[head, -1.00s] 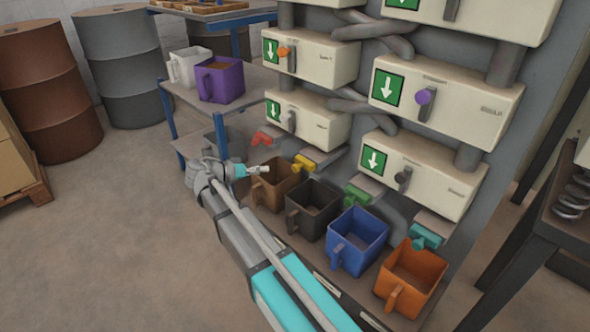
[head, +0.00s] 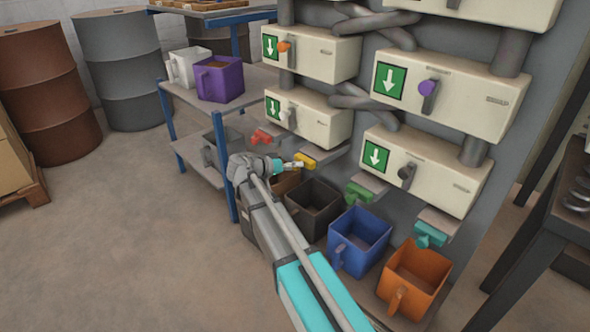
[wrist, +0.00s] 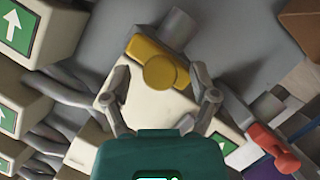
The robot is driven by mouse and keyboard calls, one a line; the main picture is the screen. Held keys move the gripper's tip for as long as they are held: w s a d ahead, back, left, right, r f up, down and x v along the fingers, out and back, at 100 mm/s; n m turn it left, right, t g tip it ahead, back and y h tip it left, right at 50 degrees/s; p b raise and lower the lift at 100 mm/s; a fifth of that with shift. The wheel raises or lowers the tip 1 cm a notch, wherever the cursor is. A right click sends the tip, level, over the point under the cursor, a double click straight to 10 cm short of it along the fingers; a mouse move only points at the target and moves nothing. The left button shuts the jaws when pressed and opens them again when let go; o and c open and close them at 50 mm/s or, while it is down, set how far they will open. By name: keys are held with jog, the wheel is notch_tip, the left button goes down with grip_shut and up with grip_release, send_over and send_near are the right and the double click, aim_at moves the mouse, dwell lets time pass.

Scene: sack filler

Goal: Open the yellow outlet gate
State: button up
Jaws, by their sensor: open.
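The yellow outlet gate (head: 304,160) sits low on the sack filler, between the red gate and the green gate. My gripper (head: 294,165) is right beside it in the head view, coming from the left and front. In the wrist view the gate's yellow block with a rounded knob (wrist: 158,68) lies between the two fingers of my open gripper (wrist: 159,80). Gaps show between the fingers and the yellow part. I cannot tell whether either finger touches it. The gate's pale plate shows behind it in the wrist view.
A red gate (head: 261,137) is to the left; green (head: 359,194) and teal (head: 430,235) gates are to the right. Black (head: 313,207), blue (head: 359,242) and orange (head: 413,281) buckets stand below. A brown bucket is mostly hidden by my arm. A blue-legged table (head: 228,150) is left.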

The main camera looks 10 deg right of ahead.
jog(key=shift+w+d+f, duration=0.1)
jog(key=shift+w+d, duration=0.05)
jog(key=shift+d, duration=0.2)
grip_shut()
dwell(0.3)
